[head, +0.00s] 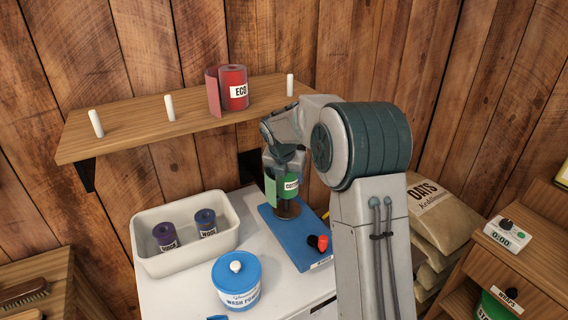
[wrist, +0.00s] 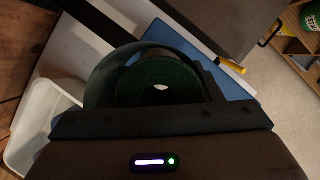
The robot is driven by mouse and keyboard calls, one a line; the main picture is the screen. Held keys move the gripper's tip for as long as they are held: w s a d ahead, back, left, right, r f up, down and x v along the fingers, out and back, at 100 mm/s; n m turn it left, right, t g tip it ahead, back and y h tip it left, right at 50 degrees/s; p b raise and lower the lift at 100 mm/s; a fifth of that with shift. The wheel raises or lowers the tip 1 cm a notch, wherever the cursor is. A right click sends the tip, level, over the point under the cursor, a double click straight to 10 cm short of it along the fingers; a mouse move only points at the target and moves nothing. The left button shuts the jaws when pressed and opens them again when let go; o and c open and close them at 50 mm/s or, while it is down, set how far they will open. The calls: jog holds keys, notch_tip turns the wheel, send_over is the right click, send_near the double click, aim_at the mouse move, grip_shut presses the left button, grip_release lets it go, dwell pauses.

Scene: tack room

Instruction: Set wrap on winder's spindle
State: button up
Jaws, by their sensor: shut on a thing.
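A green wrap (head: 291,187) with a white label, partly hidden by my arm, is in my gripper (head: 282,178). The winder (head: 289,238) is a blue board with a brown round plate (head: 288,209) and a red and black knob. The wrap is upright, directly over the plate. I cannot tell whether it touches the plate, and the spindle is not clearly visible.
A white bin (head: 185,262) left of the winder holds a purple and a blue wrap. A blue wash tub (head: 237,281) stands in front. A red wrap (head: 234,88) and white pegs are on the shelf (head: 140,135) above. Feed sacks (head: 440,215) stand at right.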

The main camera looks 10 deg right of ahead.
aim_at(288, 191)
jog(key=shift+w+f, duration=0.2)
jog(key=shift+f, duration=0.05)
jog(key=shift+s+f+b, duration=0.15)
jog(key=shift+f+b, duration=0.45)
jog(key=shift+b, duration=0.2)
notch_tip(288, 191, down, 4)
jog(key=b, duration=0.3)
jog(key=shift+f+b, duration=0.1)
jog(key=shift+b, duration=0.3)
jog(key=shift+p, duration=0.65)
jog(key=shift+f+b, duration=0.3)
jog(key=shift+f, duration=0.2)
dwell(0.4)
jog(key=o, duration=0.8)
jog(key=shift+c, duration=0.2)
jog(key=shift+r, duration=0.1)
